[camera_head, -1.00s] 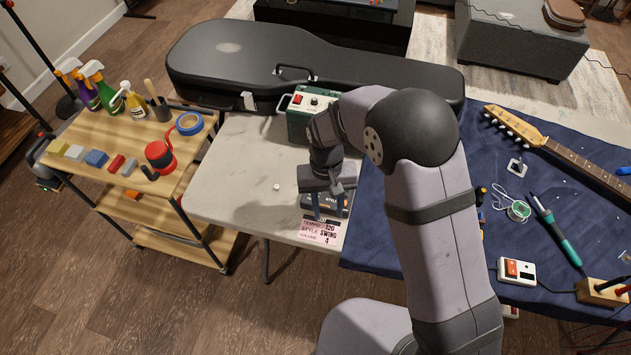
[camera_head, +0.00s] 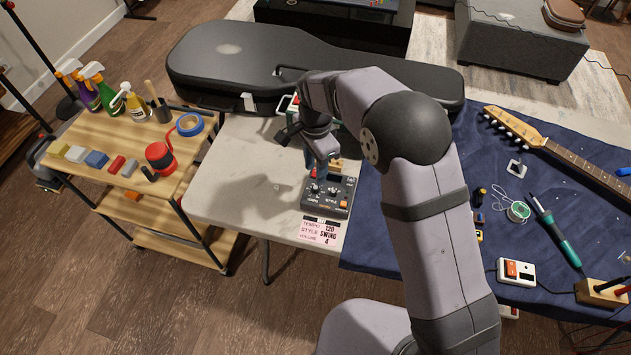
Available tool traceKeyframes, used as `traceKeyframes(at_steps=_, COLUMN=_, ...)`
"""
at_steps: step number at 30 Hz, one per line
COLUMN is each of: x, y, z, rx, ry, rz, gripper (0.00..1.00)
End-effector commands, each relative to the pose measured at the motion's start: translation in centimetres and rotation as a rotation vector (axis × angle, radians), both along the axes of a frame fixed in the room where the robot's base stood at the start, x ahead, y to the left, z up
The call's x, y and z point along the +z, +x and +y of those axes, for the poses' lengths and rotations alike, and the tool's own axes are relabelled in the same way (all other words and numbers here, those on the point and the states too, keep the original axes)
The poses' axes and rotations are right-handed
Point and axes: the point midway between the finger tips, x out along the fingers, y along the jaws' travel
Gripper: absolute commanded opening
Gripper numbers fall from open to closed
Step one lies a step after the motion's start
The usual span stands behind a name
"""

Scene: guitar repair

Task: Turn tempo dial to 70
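A dark pedal box (camera_head: 340,185) with small knobs on its top lies on the pale table. The knob at its left, above the word TEMPO, is the tempo dial (camera_head: 314,189). The style knob (camera_head: 333,192) is to its right. A pink readout (camera_head: 320,231) in front shows TEMPO 120, STYLE SWING, VOLUME 4. My gripper (camera_head: 317,172) points down over the back left of the box, close to the tempo dial. Its fingers are seen edge-on, so I cannot tell their gap or whether they touch the dial. The arm hides part of the box's back.
A green box (camera_head: 293,104) stands behind my gripper, partly hidden. A black guitar case (camera_head: 225,60) lies along the back. A guitar neck (camera_head: 575,165), soldering iron (camera_head: 560,230) and small parts lie on the blue cloth at right. The table left of the pedal is clear.

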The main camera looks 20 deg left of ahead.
Motion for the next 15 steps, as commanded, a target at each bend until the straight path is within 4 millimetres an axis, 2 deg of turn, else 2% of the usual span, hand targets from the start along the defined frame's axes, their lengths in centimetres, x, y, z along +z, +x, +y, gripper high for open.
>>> traceKeyframes(at_steps=15, x=-5.8, y=-0.1, z=0.0, rx=0.002, ry=-0.001, rz=0.001, gripper=0.35)
